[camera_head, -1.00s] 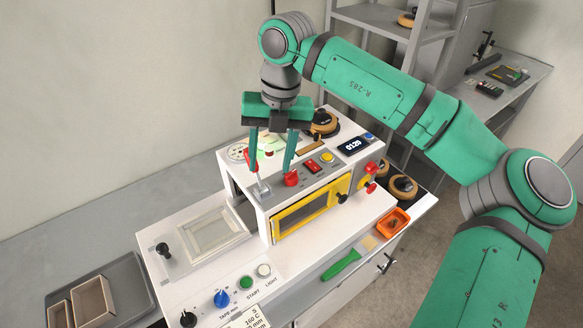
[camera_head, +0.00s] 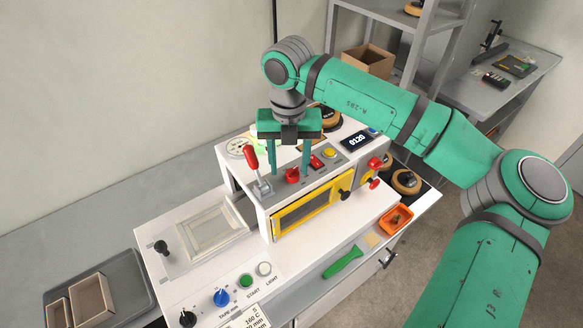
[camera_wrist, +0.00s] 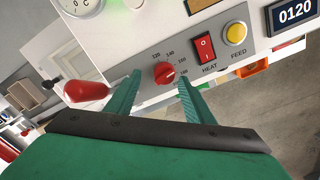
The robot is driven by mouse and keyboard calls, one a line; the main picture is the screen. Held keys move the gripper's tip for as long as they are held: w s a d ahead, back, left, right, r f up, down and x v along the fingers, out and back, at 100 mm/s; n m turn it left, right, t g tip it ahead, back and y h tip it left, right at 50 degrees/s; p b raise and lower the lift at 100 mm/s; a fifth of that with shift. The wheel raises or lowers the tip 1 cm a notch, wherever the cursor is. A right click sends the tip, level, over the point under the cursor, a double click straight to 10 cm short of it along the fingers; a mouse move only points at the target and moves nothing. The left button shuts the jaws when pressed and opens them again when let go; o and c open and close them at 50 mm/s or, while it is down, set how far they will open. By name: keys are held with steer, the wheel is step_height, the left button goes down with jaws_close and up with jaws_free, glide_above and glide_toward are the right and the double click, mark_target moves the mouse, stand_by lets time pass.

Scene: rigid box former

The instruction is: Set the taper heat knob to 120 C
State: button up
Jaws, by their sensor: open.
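The taper heat knob is a small red knob (camera_wrist: 165,72) on the grey panel on top of the white machine; it also shows in the head view (camera_head: 292,176). Markings from 120 through 140 upward curve around it, with 120 at its upper left in the wrist view. Its pointer seems to face right, toward the higher markings, but is too small to read surely. My gripper (camera_wrist: 162,80) is open, pointing down, with one finger on each side of the knob. In the head view my gripper (camera_head: 290,173) is over the panel. Contact with the knob cannot be told.
A red-handled lever (camera_wrist: 86,91) stands close beside my left finger. A red rocker switch (camera_wrist: 204,48) and yellow button (camera_wrist: 235,33) sit to the right. The display (camera_wrist: 294,11) reads 0120. A yellow-framed door (camera_head: 312,205) is on the machine's front.

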steer(key=shift+w+d+f, duration=0.1)
steer(key=shift+d+f, duration=0.15)
steer(key=shift+f, duration=0.25)
steer(key=shift+w+d+f, duration=0.1)
steer(key=shift+d+f, duration=0.1)
steer(key=shift+f, duration=0.3)
steer(key=c, duration=1)
steer(key=shift+a, duration=0.1)
steer(key=shift+c, duration=0.2)
